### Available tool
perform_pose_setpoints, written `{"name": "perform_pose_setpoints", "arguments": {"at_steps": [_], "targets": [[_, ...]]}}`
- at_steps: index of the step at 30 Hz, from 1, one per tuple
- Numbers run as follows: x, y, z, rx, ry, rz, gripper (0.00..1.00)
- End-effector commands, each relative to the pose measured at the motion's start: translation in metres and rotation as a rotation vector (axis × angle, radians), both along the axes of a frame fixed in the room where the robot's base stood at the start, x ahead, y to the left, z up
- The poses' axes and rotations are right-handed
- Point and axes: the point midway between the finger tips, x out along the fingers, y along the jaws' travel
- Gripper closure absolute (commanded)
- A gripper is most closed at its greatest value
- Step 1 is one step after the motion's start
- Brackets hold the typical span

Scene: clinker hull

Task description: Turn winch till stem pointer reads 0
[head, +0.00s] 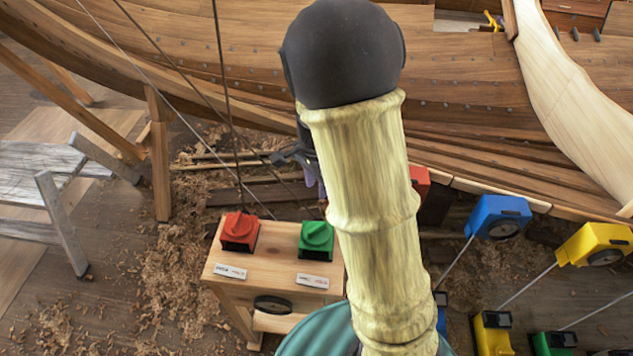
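A wooden stand (232,294) at lower centre carries a red winch-like block with a knob (239,231) and a green one (317,238). Thin lines run up from this stand toward the hull. Each block has a small white label in front, too small to read. A dark round part (272,304) sits on the stand's front. A small dark piece, possibly part of my gripper (290,157), shows behind my arm above the stand; its fingers are mostly hidden. I cannot make out a stem pointer or its reading.
The planked hull (460,65) spans the back, with a pale curved timber (575,100) at right. Blue (498,216) and yellow (592,243) blocks with rods stand at right. A grey wooden trestle (60,190) is at left. Shavings cover the floor. My arm blocks the centre.

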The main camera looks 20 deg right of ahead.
Motion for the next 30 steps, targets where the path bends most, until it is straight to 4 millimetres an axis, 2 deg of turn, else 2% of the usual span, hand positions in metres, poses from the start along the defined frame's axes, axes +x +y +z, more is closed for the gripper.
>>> {"name": "perform_pose_setpoints", "arguments": {"at_steps": [6, 10, 14, 21, 24, 30], "targets": [[-0.002, 0.0, 0.0, 0.001, -0.002, 0.013, 0.67], [-0.013, -0.002, 0.004, 0.007, -0.019, 0.11, 0.67], [-0.037, -0.002, 0.011, 0.007, -0.063, 0.337, 0.67], [-0.093, -0.001, 0.025, -0.069, -0.169, 0.899, 0.67], [-0.109, 0.0, 0.027, -0.11, -0.193, 1.064, 0.67], [-0.117, 0.001, 0.028, -0.138, -0.205, 1.172, 0.67]]}}
